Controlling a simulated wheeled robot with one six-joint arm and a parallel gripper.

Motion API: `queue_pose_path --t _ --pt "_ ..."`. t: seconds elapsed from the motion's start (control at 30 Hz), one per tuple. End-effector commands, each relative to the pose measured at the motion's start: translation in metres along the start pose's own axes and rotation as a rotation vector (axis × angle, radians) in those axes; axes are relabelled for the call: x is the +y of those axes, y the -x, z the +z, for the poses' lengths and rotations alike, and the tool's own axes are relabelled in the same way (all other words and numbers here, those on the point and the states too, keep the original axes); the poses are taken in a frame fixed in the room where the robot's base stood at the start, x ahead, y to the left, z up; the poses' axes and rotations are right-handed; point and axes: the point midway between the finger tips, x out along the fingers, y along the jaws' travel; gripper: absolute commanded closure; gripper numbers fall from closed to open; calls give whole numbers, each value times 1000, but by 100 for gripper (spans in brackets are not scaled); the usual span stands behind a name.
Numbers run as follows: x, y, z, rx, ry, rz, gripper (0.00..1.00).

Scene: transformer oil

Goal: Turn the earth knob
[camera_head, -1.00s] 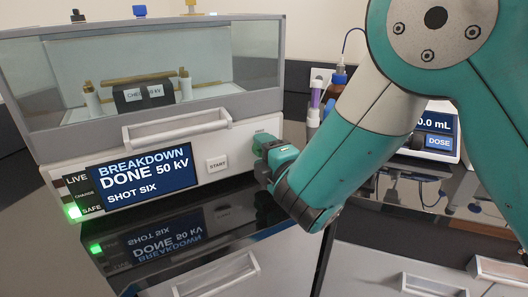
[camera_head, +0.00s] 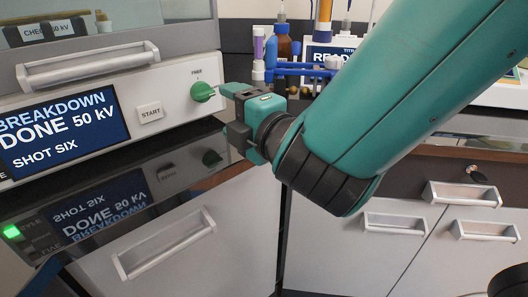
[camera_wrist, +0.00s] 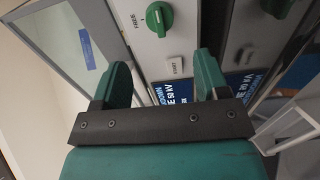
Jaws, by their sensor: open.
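The earth knob (camera_head: 203,91) is a round green knob on the white front panel, right of the START button. A "FREE" label is above it, and its pale mark points right in the head view. In the wrist view the knob (camera_wrist: 159,18) lies beyond the fingertips, near the top edge. My gripper (camera_head: 229,108) is just right of the knob in the head view, apart from it. In the wrist view my gripper (camera_wrist: 163,62) is open and empty, with its two green fingers spread.
The START button (camera_head: 150,112) and the screen (camera_head: 62,130), reading "BREAKDOWN DONE 50 kV SHOT SIX", are left of the knob. A grey handle (camera_head: 88,65) juts out above. Bottles and a blue rack (camera_head: 300,69) stand behind my gripper.

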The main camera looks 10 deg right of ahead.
Motion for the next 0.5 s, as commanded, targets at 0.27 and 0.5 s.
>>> queue_pose_path --t 0.27,0.5 --pt "-8 25 4 -18 -12 8 32" --pt "-8 43 1 -2 -6 5 32"
